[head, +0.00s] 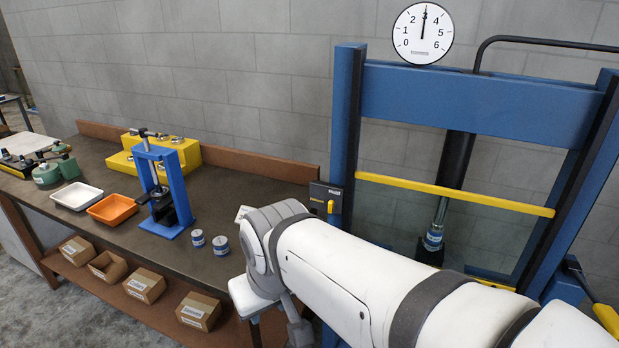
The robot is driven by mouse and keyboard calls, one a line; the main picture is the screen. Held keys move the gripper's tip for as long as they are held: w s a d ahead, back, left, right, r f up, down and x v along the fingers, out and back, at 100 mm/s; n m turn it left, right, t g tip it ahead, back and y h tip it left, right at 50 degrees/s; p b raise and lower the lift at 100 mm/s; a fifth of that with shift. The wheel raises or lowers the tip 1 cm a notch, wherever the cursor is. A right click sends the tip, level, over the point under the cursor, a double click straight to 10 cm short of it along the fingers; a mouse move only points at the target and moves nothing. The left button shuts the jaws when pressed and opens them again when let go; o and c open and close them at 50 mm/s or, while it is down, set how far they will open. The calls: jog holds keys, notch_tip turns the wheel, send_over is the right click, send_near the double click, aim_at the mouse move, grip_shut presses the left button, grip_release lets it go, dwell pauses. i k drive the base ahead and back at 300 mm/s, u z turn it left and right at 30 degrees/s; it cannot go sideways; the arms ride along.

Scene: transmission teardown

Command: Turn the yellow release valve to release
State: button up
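A small yellow knob (330,207) sits on a dark box (326,198) on the left post of the blue press (345,140). A yellow-ended lever (608,318) shows at the lower right edge, partly cut off. I cannot tell for certain which of these is the release valve. The round gauge (423,33) on top of the press has its needle straight up, near 3. My white arm crosses the lower middle, and its wrist is in front of the press's left foot. My gripper's fingers do not show; they are hidden or out of frame.
A yellow bar (455,194) spans the press front, with a dark ram (440,212) behind it. On the bench (110,160) stand a small blue press (160,185), an orange tray (113,209), a white tray (76,196) and two small cans. Cardboard boxes lie on the shelf below.

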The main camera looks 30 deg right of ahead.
aim_at(331, 205)
jog(key=z, duration=0.2)
jog(key=i, duration=0.55)
jog(key=z, duration=0.3)
jog(key=k, duration=0.7)
jog(key=z, duration=0.25)
jog(key=i, duration=0.7)
jog(key=u, duration=0.1)
